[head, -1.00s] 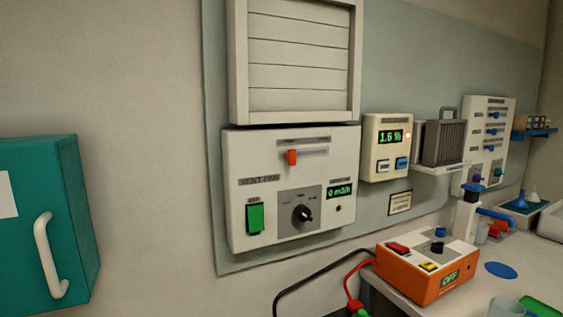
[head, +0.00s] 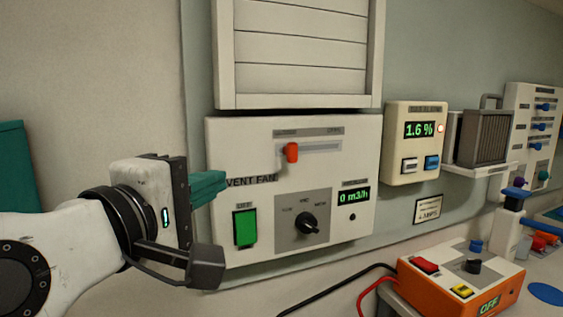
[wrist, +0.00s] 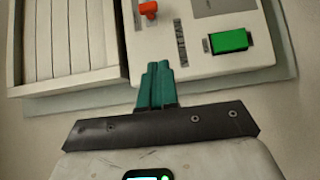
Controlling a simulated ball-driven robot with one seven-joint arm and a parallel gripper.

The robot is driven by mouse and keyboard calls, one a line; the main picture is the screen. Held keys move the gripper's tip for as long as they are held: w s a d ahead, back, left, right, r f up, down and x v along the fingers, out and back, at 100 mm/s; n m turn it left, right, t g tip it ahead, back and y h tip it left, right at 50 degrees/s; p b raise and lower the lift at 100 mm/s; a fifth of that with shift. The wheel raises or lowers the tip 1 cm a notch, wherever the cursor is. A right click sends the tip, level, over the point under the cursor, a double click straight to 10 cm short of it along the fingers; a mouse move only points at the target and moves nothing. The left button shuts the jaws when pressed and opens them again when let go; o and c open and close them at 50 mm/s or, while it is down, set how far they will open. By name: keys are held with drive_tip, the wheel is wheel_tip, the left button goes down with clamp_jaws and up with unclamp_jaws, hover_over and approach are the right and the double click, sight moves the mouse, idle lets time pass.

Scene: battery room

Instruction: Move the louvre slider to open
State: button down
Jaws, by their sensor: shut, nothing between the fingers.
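The louvre slider is a red-orange knob (head: 292,152) at the left end of its horizontal slot (head: 322,147) on the white vent fan panel (head: 250,140). The closed grey louvre (head: 298,50) is above the panel. The slider also shows at the top of the wrist view (wrist: 148,8). My gripper (head: 222,182) has green fingers, shut and empty, at the panel's left edge, lower left of the knob and apart from it. In the wrist view the fingers (wrist: 158,68) point at the panel's side, near the vent fan label.
The panel also has a green switch (head: 245,228), a black dial (head: 307,224) and a display (head: 353,196) reading 0 m3/h. A meter box (head: 412,140) reading 1.6 % hangs to the right. An orange device (head: 460,280) stands lower right.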

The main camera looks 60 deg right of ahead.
drive_tip(key=shift+s+r, duration=0.3)
drive_tip(key=shift+r, duration=0.2)
drive_tip(key=p, duration=0.1)
approach(286, 152)
drive_tip(key=w+d, duration=0.1)
drive_tip(key=w, duration=0.1)
drive_tip(key=w+d, duration=0.1)
drive_tip(key=shift+w+d+f, duration=0.15)
drive_tip(key=shift+w+d, duration=0.2)
drive_tip(key=shift+d, duration=0.05)
drive_tip(key=shift+s+d, duration=0.7)
drive_tip(key=shift+d, duration=0.25)
drive_tip(key=shift+s+d, duration=0.4)
drive_tip(key=shift+d, duration=0.15)
